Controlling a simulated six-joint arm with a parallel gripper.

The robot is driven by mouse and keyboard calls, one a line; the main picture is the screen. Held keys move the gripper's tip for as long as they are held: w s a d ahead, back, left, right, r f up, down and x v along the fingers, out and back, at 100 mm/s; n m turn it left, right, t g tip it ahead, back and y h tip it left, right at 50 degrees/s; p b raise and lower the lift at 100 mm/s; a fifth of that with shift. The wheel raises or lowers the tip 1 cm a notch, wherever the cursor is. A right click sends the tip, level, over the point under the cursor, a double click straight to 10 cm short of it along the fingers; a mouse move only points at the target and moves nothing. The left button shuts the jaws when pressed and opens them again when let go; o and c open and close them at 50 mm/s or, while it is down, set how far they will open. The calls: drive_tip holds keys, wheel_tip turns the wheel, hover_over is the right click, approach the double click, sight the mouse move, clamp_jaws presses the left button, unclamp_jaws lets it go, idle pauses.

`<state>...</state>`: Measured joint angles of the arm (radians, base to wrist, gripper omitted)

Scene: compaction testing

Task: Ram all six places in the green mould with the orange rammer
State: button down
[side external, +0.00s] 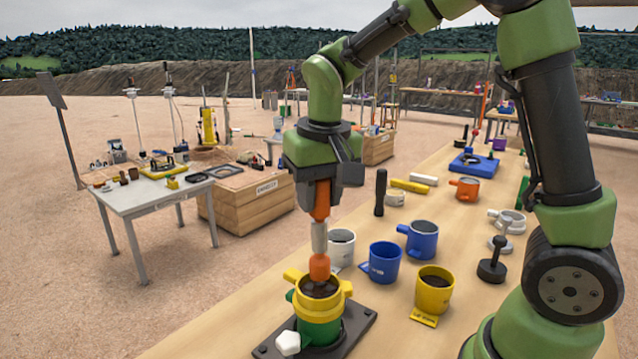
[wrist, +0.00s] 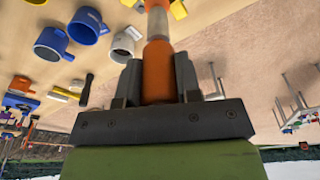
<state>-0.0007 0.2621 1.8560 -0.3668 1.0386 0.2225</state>
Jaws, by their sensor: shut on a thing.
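The orange rammer (side external: 320,267) hangs upright, with an orange handle, a grey middle and an orange foot. My gripper (side external: 321,200) is shut on its handle. The wrist view shows the rammer (wrist: 157,70) between both fingers of my gripper (wrist: 158,88). The green mould (side external: 320,331) stands on a dark base plate with a yellow collar (side external: 321,302) on top and dark soil inside. The rammer's foot is at the collar's mouth, over the soil. I cannot tell if it touches the soil. The mould is out of the wrist view, and the six places cannot be told apart.
Close right of the mould stand a white mould (side external: 341,247), two blue moulds (side external: 384,263) (side external: 422,240) and a yellow mould (side external: 433,291) with soil. A black tamper (side external: 492,262) stands farther right. A white knob (side external: 288,343) is at the mould's front left.

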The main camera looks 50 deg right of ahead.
wheel_tip(320, 180, down, 3)
drive_tip(key=shift+r, duration=0.15)
drive_tip(key=shift+w+a+r, duration=0.1)
drive_tip(key=shift+a+r, duration=0.1)
drive_tip(key=shift+r, duration=0.5)
drive_tip(key=shift+w+a+r, duration=0.1)
drive_tip(key=shift+a+r, duration=0.05)
drive_tip(key=shift+r, duration=0.55)
drive_tip(key=shift+w+a+r, duration=0.1)
drive_tip(key=shift+a+r, duration=0.1)
drive_tip(key=shift+r, duration=0.5)
wheel_tip(320, 180, down, 4)
drive_tip(key=shift+f, duration=0.1)
drive_tip(key=r, duration=0.2)
drive_tip(key=a+r, duration=0.1)
drive_tip(key=r, duration=0.1)
drive_tip(key=shift+s+r, duration=0.1)
drive_tip(key=shift+s, duration=0.2)
